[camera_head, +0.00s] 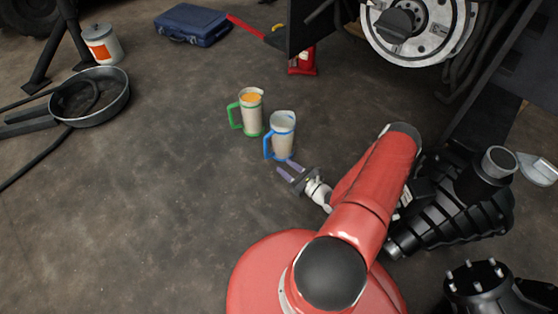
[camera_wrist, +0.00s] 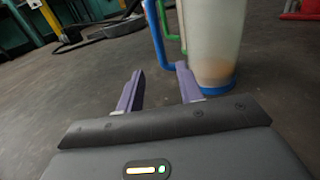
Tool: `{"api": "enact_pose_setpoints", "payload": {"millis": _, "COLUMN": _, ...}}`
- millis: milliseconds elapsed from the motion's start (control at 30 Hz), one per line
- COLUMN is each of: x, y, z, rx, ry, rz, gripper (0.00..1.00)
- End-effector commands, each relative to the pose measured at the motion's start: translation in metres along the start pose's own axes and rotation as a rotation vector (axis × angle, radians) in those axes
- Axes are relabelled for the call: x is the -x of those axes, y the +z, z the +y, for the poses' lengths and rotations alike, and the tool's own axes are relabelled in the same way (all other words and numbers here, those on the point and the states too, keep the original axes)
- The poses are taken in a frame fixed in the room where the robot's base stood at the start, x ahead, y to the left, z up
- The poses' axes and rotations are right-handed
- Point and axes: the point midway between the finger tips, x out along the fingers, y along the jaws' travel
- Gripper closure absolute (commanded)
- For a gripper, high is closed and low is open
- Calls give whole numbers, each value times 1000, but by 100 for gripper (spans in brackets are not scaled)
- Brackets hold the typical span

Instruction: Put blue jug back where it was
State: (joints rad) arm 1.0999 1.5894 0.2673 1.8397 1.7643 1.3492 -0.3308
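The blue jug (camera_head: 283,134), a clear jug with blue handle and base, stands upright on the floor in the head view. In the wrist view the blue jug (camera_wrist: 216,45) is large, at upper right of centre. The green-handled jug (camera_head: 250,112) with orange contents at its top stands just behind and to the left; part of its green handle (camera_wrist: 172,18) shows in the wrist view. My gripper (camera_head: 285,168) is just in front of the blue jug. Its purple fingers (camera_wrist: 158,85) are apart with nothing between them; the right fingertip is close to the jug's handle. I cannot tell if they touch.
A metal pan (camera_head: 108,110) and a white-orange bucket (camera_head: 101,44) are at left. A blue case (camera_head: 194,24) and a red jack (camera_head: 302,62) are at the back. Black machine parts (camera_head: 455,205) lie at right. The floor left of the jugs is clear.

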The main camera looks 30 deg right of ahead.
Motion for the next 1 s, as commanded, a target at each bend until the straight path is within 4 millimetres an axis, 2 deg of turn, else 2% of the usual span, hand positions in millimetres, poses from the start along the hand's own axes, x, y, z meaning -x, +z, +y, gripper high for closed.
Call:
{"api": "enact_pose_setpoints", "payload": {"millis": 133, "x": 4, "y": 9, "z": 0, "rx": 21, "ry": 31, "rz": -2, "gripper": 64}}
{"api": "enact_pose_setpoints", "payload": {"millis": 233, "x": -5, "y": 36, "z": 5, "rx": 85, "ry": 133, "rz": -3, "gripper": 64}}
{"api": "enact_pose_setpoints", "payload": {"millis": 367, "x": -23, "y": 92, "z": 23, "rx": 230, "ry": 362, "rz": 4, "gripper": 64}}
{"api": "enact_pose_setpoints", "payload": {"millis": 400, "x": -28, "y": 111, "z": 32, "rx": 281, "ry": 442, "rz": 8, "gripper": 64}}
{"api": "enact_pose_setpoints", "payload": {"millis": 600, "x": -35, "y": 195, "z": 82, "rx": 550, "ry": 813, "rz": 50, "gripper": 64}}
{"api": "enact_pose_setpoints", "payload": {"millis": 767, "x": -25, "y": 252, "z": 122, "rx": 788, "ry": 1075, "rz": 99, "gripper": 64}}
{"api": "enact_pose_setpoints", "payload": {"millis": 1000, "x": 8, "y": 325, "z": 173, "rx": 1187, "ry": 1389, "rz": 187, "gripper": 64}}
